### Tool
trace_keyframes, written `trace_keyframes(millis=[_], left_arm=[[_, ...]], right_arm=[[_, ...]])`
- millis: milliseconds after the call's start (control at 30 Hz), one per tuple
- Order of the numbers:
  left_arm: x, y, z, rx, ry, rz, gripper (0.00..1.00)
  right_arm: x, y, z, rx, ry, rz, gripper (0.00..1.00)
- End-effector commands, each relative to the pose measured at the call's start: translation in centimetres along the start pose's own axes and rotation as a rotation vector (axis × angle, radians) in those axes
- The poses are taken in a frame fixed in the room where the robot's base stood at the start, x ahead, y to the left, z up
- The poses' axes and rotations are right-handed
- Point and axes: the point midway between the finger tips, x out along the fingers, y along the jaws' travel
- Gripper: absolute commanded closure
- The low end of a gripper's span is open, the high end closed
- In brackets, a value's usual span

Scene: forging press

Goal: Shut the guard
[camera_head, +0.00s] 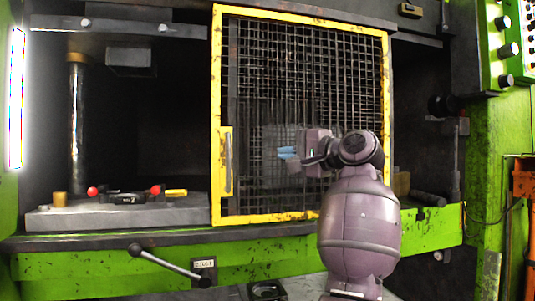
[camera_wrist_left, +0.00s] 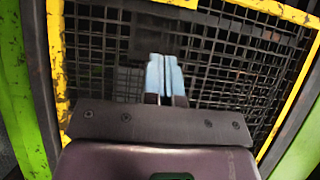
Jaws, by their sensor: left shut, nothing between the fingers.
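The guard (camera_head: 300,85) is a yellow-framed panel of dark mesh. It stands across the middle and right of the press opening, and the left part of the opening is uncovered. A vertical handle (camera_head: 228,163) sits on the guard's left frame bar. My left gripper (camera_head: 284,153) is in front of the mesh, right of the handle and apart from it. Its light-blue fingers are shut and empty, pointing left. In the left wrist view the closed fingers (camera_wrist_left: 165,75) show against the guard mesh (camera_wrist_left: 240,65). My right gripper is not in view.
In the uncovered left bay, a grey block (camera_head: 130,213) carries red-knobbed and yellow parts beside a dark column (camera_head: 77,125). A lever (camera_head: 170,262) juts out below the opening. A green control panel (camera_head: 500,50) stands at the right. Space left of the handle looks clear.

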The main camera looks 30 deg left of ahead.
Motion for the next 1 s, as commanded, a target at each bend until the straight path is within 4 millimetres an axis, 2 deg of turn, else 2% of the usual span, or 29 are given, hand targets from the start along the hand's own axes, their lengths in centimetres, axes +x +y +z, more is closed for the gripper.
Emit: trace_keyframes(millis=[533, 700, 1000], left_arm=[[9.3, 0.0, 0.3, 0.0, -0.005, 0.0, 1.0], [10.7, -0.1, 2.0, -0.002, -0.003, -0.001, 1.0], [11.7, 0.0, 2.9, 0.001, -0.001, 0.0, 1.0]], right_arm=[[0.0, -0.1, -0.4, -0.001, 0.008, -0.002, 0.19], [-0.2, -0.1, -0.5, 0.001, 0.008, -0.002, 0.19], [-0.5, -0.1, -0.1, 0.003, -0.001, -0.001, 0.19]])
